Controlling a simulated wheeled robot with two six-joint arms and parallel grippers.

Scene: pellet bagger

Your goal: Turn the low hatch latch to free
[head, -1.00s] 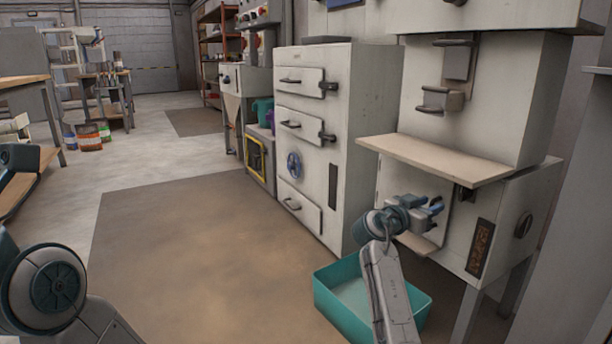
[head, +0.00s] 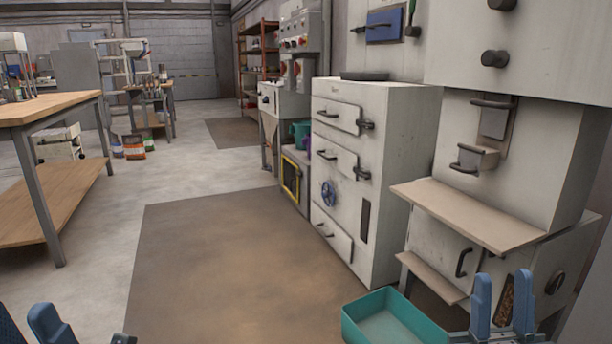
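The low hatch (head: 437,252) is a pale panel under the wooden shelf of the right-hand machine, with a dark upright handle (head: 463,262). A dark round knob (head: 555,282) sits on the panel to its right; I cannot tell whether it is the hatch latch or how it is turned. My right gripper (head: 502,285) is at the lower right, blue fingers upright and apart, empty, in front of the machine's lower part and not visibly touching it. My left gripper (head: 30,318) is cut off at the lower left, blue fingers apart with nothing seen between.
A teal bin (head: 352,324) stands on the floor below the hatch, left of my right gripper. The wooden shelf (head: 470,215) juts out above the hatch. A grey cabinet (head: 385,180) stands to the left. The brown mat (head: 220,265) is clear; a workbench (head: 50,107) stands at left.

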